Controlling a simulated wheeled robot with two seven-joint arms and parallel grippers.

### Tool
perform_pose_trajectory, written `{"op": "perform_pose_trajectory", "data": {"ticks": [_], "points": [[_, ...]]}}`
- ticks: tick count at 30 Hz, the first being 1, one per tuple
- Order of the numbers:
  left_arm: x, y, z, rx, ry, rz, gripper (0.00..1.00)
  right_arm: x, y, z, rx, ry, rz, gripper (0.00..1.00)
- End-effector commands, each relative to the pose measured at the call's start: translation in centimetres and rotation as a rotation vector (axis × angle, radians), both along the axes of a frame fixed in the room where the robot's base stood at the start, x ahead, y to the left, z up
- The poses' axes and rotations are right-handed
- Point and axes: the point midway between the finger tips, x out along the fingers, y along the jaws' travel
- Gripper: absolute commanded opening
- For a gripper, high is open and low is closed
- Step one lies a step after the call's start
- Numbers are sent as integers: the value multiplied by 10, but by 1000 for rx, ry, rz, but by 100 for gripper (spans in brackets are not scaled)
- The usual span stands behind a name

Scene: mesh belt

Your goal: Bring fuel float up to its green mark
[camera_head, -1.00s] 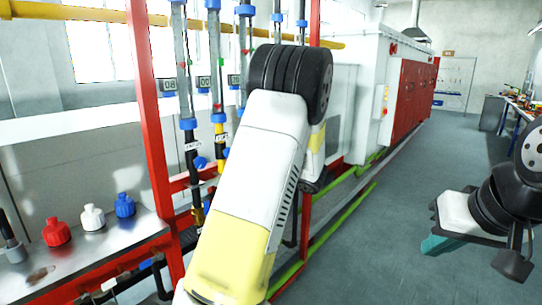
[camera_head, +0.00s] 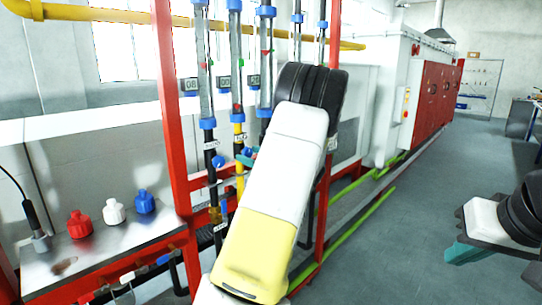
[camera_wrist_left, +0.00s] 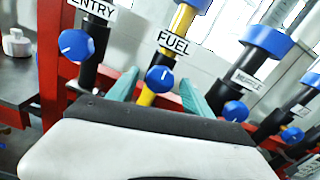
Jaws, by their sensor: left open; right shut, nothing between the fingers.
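The fuel line is the tube with the yellow pipe (camera_head: 239,128), second from the left in the head view. Its label reads FUEL (camera_wrist_left: 173,43) in the left wrist view. Below the label is its blue knob (camera_wrist_left: 160,79) with a white pointer line. My left gripper (camera_wrist_left: 161,92) is open, with one teal finger on each side of this knob; I cannot tell whether they touch it. In the head view my left gripper (camera_head: 248,156) is mostly hidden behind my arm. The fuel float and green mark are too small to read surely. My right gripper (camera_head: 464,253) is shut and empty at the right.
The ENTRY knob (camera_wrist_left: 76,45) is just left of the fuel knob, and the MUFFLE knob (camera_wrist_left: 235,111) just right. A red post (camera_head: 171,110) stands left of the tubes. A metal bench (camera_head: 105,246) holds red, white and blue bottles.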

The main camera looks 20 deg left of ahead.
Motion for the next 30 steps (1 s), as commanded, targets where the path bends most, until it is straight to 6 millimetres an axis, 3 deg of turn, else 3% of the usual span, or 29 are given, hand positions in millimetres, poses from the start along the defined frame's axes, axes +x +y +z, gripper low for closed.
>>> {"op": "perform_pose_trajectory", "data": {"ticks": [2, 10, 20, 30], "points": [[0, 0, 0, 0, 0, 0, 55, 0, 0, 0, 0, 0, 0, 0], [0, 0, 0, -1, 0, 0, 2, 0, 0, 0, 0, 0, 0, 0], [0, -1, 0, -16, -36, 0, 0, 0, 0, 0, 0, 0, 0, 0], [0, -1, -1, -103, -240, 0, 0, 0, 0, 0, 0, 0, 0, 0]]}}
